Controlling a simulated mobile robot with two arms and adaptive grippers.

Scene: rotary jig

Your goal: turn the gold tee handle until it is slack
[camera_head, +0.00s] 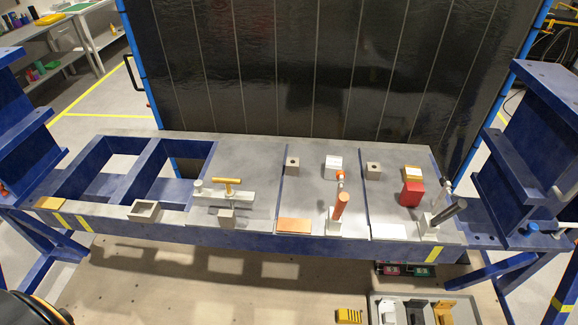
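The gold tee handle (227,181) sits on top of a pale grey clamp bar (238,197), on the left part of the jig's grey plate. Its crossbar lies roughly left to right in the picture, and a short stem joins it to the bar. A pale round knob or post (198,185) stands at the bar's left end, and a small grey block (227,215) is below the bar. Whether the handle is tight or slack cannot be seen. Nothing touches the handle. Neither of my grippers shows in this view.
An orange-handled clamp (340,206) and a dark-handled clamp (448,212) stand to the right, near a red block (411,193). An open grey box (145,211) is at the left. Blue uprights flank the blue-framed table (300,246); a dark panel (320,70) stands behind.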

